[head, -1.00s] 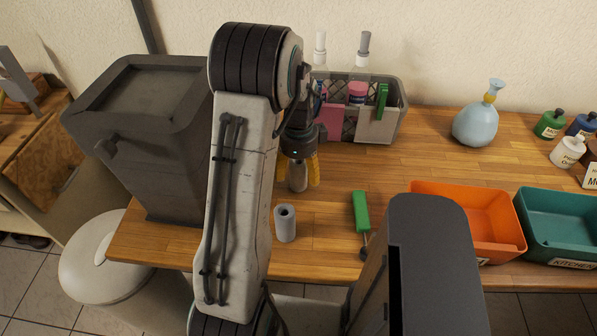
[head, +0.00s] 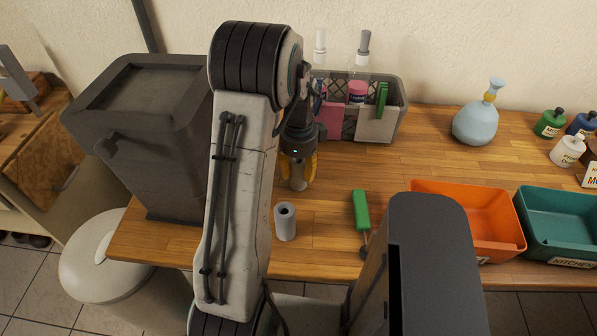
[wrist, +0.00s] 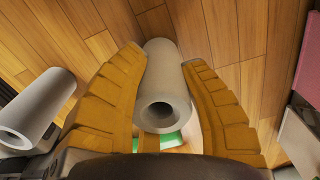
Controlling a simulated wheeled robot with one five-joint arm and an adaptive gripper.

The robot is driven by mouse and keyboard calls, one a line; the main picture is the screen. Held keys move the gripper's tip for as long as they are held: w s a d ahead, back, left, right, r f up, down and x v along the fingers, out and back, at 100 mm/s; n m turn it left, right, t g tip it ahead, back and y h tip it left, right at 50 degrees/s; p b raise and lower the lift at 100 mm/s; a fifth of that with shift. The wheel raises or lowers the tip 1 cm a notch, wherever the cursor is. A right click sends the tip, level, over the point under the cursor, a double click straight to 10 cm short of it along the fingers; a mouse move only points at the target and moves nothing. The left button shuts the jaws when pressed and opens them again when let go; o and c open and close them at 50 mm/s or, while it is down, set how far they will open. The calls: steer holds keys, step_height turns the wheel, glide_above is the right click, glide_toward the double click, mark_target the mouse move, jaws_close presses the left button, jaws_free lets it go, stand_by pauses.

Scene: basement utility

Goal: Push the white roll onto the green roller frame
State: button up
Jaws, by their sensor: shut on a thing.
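My gripper (head: 298,178) has yellow fingers and is shut on a white roll (head: 298,184). It is above the wooden table, in front of the basket. In the wrist view this roll (wrist: 165,85) sits between both fingers, its hollow end facing the camera. A second white roll (head: 285,222) stands upright on the table nearer the front; it also shows at the left of the wrist view (wrist: 40,105). The green roller frame (head: 361,211) lies right of that roll, its grey end toward the front edge. A green patch shows below the held roll in the wrist view; I cannot tell what it is.
A grey basket (head: 402,108) with bottles and pink items stands at the back. A dark bin (head: 150,150) is at the left. An orange tray (head: 425,187), a teal tray (head: 535,192) and a blue vase (head: 475,124) are at the right.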

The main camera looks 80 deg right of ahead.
stand_by(0.3)
step_height(320, 180, up, 4)
steer(key=shift+d+f+b, duration=0.1)
steer(key=shift+b, duration=0.35)
steer(key=s+a+r+b, duration=0.2)
steer(key=s+a+r, duration=0.5)
steer(key=s+a, duration=0.1)
steer(key=shift+a, duration=0.35)
steer(key=shift+r, duration=0.1)
steer(key=s+a+r+n+p, duration=0.2)
steer(key=s+a+r, duration=0.3)
steer(key=s+a, duration=0.4)
steer(key=shift+s+p, duration=0.6)
steer(key=shift+p, duration=0.25)
steer(key=shift+r, duration=0.1)
stand_by(0.4)
steer(key=shift+f+b, duration=2)
steer(key=shift+f, duration=0.45)
